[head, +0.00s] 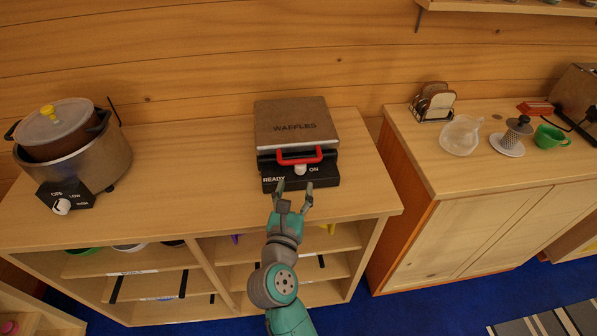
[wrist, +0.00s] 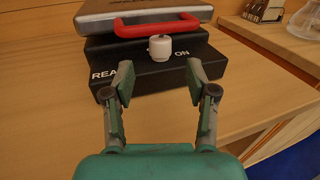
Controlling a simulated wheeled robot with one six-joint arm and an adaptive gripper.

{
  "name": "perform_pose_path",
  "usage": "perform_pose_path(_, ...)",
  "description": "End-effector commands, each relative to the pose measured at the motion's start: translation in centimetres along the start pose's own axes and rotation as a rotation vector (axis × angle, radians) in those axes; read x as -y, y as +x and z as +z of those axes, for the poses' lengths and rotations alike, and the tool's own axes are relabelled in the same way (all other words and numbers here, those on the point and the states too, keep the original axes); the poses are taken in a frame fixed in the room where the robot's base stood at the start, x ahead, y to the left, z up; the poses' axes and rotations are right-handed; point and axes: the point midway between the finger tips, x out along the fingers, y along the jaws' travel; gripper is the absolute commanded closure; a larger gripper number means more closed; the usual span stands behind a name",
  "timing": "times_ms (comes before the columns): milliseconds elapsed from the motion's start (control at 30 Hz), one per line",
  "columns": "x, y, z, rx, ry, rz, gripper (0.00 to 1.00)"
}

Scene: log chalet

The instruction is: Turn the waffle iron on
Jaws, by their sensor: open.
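The waffle iron (head: 292,128) stands on the wooden counter, lid down, with "WAFFLES" on its top and a red handle (head: 299,157) at the front. Its black front panel (wrist: 152,73) carries the labels "READY" and "ON". A white knob (wrist: 160,47) sits on the panel between the labels; it also shows in the head view (head: 300,170). My gripper (head: 294,187) is open and empty, just in front of the panel. In the wrist view my two fingers (wrist: 158,80) stand either side of the knob's line, with the knob beyond their tips. I see no contact with the knob.
The wooden counter (head: 190,170) is clear left of the waffle iron. A cooker with a pot (head: 72,150) stands at the far left. On the right counter are a toast rack (head: 433,105), a glass jug (head: 461,135) and a green cup (head: 550,137).

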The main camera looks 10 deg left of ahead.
Motion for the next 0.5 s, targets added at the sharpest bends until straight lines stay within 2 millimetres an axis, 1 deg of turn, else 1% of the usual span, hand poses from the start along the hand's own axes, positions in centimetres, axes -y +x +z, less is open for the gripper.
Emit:
perform_pose_path(33, 0.1, 1.1, 0.1, 0.001, 0.000, -0.003, 0.43)
perform_pose_path(200, 0.1, 3.7, 0.1, 0.001, 0.001, -0.002, 0.43)
perform_pose_path(333, 0.0, 5.1, 0.0, 0.000, 0.000, -0.001, 0.43)
perform_pose_path(500, 0.0, 5.9, 0.0, 0.000, 0.000, 0.000, 0.43)
